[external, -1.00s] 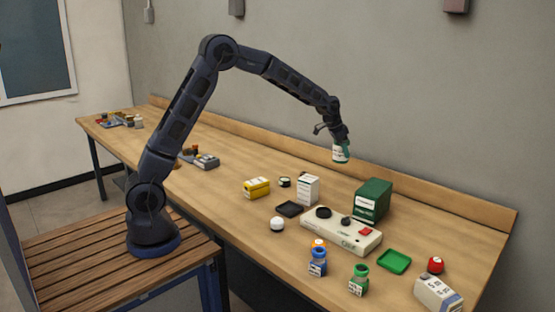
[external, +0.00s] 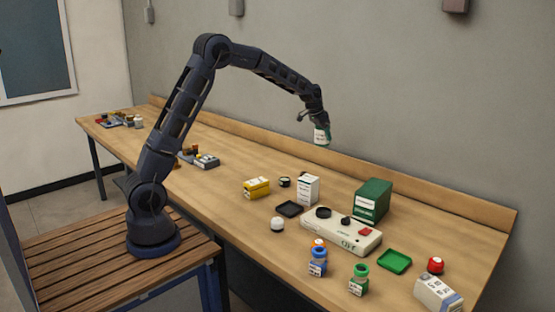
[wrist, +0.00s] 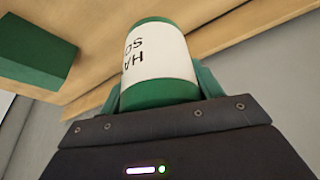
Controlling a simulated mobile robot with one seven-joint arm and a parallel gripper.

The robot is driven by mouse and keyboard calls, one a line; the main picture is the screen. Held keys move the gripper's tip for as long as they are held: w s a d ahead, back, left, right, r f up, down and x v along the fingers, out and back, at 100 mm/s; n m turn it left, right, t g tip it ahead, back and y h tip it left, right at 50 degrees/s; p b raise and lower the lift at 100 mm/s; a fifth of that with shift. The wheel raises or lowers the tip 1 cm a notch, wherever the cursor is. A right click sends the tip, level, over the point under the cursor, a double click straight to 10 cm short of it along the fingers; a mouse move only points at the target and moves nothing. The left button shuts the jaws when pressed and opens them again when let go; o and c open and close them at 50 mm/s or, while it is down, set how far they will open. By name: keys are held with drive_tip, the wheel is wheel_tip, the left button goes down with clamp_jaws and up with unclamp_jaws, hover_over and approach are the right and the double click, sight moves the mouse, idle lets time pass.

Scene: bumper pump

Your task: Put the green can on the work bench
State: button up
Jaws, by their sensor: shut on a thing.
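The green can (wrist: 157,62) has a white label with dark letters. It fills the middle of the wrist view, between the green fingers of my gripper (wrist: 158,92). In the external view my gripper (external: 319,122) is shut on the can (external: 321,135) and holds it above the far side of the work bench (external: 235,205), near the back wall. The can hangs below the gripper, slightly tilted, clear of the bench top.
A green box (external: 371,201), a white box (external: 308,189), a yellow box (external: 256,187) and a control panel (external: 341,231) stand on the bench. Bottles (external: 359,281) and a green tray (external: 395,261) are nearer the front. Bare wood lies left of the yellow box.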

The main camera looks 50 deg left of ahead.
drive_tip(key=w+a+n+y, duration=0.15)
drive_tip(key=a+n, duration=0.25)
drive_tip(key=a, duration=1.5)
drive_tip(key=s+a+n+y, duration=0.1)
drive_tip(key=s+a+n, duration=0.25)
drive_tip(key=a, duration=1.05)
drive_tip(key=s+a+n+y, duration=0.1)
drive_tip(key=s+a+n, duration=0.3)
drive_tip(key=a, duration=1)
drive_tip(key=s+a+n+y, duration=0.15)
drive_tip(key=s+a, duration=0.35)
drive_tip(key=a, duration=1)
drive_tip(key=shift+g, duration=0.4)
drive_tip(key=f, duration=1.9)
drive_tip(key=shift+w+d+f, duration=0.2)
drive_tip(key=shift+f, duration=0.05)
drive_tip(key=shift+f, duration=0.1)
drive_tip(key=o, duration=1)
drive_tip(key=shift+c, duration=0.2)
drive_tip(key=o, duration=0.3)
